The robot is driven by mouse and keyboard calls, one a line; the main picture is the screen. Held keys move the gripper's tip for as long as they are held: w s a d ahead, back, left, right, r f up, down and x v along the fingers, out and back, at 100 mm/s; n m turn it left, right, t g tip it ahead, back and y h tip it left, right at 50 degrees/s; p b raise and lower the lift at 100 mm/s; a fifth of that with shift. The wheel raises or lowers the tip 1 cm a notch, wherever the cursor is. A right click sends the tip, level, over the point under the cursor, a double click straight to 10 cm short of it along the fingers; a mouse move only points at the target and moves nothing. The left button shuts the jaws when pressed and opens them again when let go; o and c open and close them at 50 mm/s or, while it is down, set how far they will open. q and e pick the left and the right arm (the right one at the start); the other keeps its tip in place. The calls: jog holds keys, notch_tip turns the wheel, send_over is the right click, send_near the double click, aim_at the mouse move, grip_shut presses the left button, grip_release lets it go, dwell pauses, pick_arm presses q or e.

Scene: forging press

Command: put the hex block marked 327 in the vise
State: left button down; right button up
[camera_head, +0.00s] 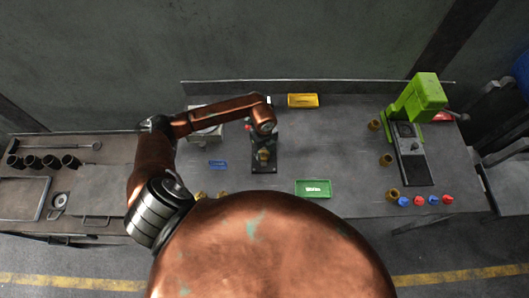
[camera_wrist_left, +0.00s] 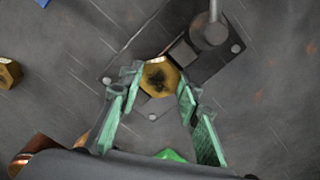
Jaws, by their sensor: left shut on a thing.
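My left gripper (camera_head: 264,150) is over the vise (camera_head: 257,170) near the middle of the bench. In the left wrist view its green-padded fingers (camera_wrist_left: 161,84) are shut on a brass hex block (camera_wrist_left: 159,72). The block's top face has a dark mark that I cannot read as a number. The vise (camera_wrist_left: 216,62), with its dark bolted base plate and round screw, lies under and beside the block. The block is close to a vise jaw; I cannot tell whether it touches it or rests on the base. My right gripper is not in view.
Another hex block (camera_wrist_left: 8,73) lies left in the wrist view. More brass pieces (camera_head: 386,160) stand by the green press (camera_head: 425,97). Bench right of the vise is clear.

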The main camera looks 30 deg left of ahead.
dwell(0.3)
pick_arm(q)
jog(key=shift+f, duration=0.1)
jog(key=c, duration=1.7)
grip_release()
jog(key=shift+c, duration=0.2)
jog(key=o, duration=0.4)
